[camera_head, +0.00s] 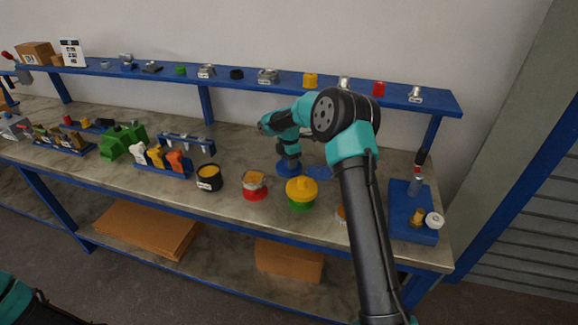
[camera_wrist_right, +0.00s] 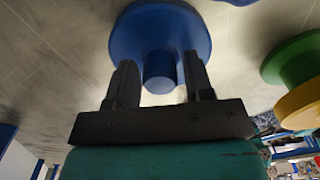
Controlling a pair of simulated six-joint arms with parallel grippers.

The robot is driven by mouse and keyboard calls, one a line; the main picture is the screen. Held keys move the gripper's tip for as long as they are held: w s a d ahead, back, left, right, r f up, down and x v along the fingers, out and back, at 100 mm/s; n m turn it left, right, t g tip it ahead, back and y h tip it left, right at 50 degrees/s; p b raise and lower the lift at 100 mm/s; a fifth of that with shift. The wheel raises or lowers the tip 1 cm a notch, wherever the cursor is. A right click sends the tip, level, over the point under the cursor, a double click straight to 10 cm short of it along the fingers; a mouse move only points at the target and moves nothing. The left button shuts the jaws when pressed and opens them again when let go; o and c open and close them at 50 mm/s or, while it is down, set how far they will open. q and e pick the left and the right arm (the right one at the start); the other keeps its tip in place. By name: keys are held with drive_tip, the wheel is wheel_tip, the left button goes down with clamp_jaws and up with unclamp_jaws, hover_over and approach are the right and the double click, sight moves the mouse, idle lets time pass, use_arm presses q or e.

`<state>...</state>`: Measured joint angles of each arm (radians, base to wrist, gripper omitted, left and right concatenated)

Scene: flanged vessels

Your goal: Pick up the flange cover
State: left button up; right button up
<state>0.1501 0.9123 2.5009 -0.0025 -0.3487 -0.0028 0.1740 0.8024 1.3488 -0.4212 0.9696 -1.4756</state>
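A round blue flange cover (camera_head: 289,171) with a knob sits on the workbench, partly hidden by my right gripper in the head view. In the right wrist view the blue cover (camera_wrist_right: 190,35) is just ahead of the gripper, its knob pointing toward the camera. My right gripper (camera_head: 288,158) is above it. In the wrist view its two fingers (camera_wrist_right: 160,78) stand on either side of the knob, with narrow gaps showing, so it looks open. A yellow cover (camera_head: 301,189) with a knob sits on a green flanged vessel (camera_head: 301,206). My left gripper is out of view.
A red flanged vessel (camera_head: 254,188) and a black pot (camera_head: 209,178) stand left of the green vessel. A flat blue piece (camera_head: 320,173) lies right of the blue cover. A blue tray (camera_head: 405,226) is at the right end. A raised blue shelf (camera_head: 215,83) runs behind.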

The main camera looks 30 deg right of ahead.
drive_tip(key=c, duration=0.7)
drive_tip(key=shift+r, duration=0.15)
wheel_tip(320, 180, up, 10)
drive_tip(key=shift+f, duration=0.1)
drive_tip(key=shift+a, duration=0.15)
idle(0.4)
